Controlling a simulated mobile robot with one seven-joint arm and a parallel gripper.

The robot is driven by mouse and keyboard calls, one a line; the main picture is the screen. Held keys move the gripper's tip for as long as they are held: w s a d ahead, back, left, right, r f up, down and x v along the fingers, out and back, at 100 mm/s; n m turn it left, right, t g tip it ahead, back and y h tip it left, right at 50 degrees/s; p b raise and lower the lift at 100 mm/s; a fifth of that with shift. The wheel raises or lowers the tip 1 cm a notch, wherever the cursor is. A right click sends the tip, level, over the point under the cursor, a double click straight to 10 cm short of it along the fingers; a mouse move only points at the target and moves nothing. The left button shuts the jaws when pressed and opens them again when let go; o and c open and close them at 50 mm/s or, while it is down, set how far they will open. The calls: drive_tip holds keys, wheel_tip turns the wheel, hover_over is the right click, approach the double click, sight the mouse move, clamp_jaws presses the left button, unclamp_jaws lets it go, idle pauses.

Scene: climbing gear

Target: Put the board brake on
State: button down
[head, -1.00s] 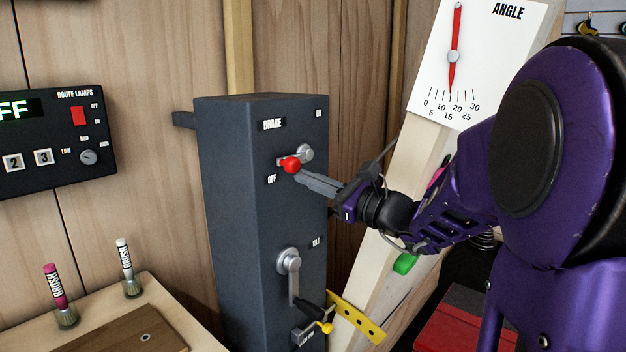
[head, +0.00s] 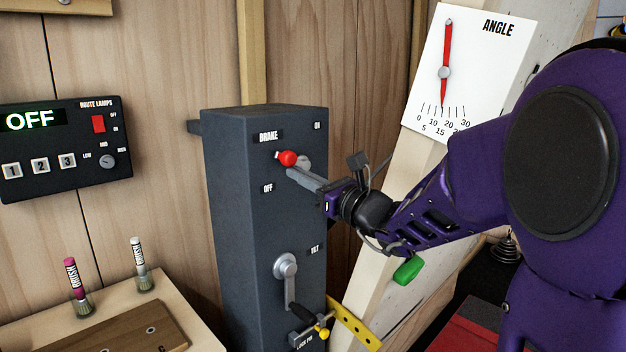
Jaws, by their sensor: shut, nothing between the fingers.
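The brake lever is on the front of a dark grey box (head: 228,215), under the BRAKE label. Its red knob (head: 287,158) points left from the round grey hub (head: 304,163), between the OFF label (head: 267,188) at lower left and the ON label (head: 317,126) at upper right. My gripper (head: 292,175) is shut and empty. Its fingertips are just below the knob and lever, seemingly against them; exact contact is unclear. The fingers cover part of the hub and panel.
Below are the TILT crank (head: 287,272) and a yellow-knobbed pin (head: 321,332). The angle dial (head: 460,75) is on a leaning board at right. A lamp panel (head: 65,150) hangs at left. Two brushes stand on the wooden bench (head: 197,312).

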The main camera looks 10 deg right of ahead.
drive_tip(key=w+d+r, duration=0.2)
drive_tip(key=d+r, duration=0.1)
drive_tip(key=r, duration=0.3)
drive_tip(key=shift+w+d+b, duration=0.25)
drive_tip(key=shift+w+b, duration=0.1)
idle(0.7)
drive_tip(key=shift+f, duration=0.1)
idle(0.5)
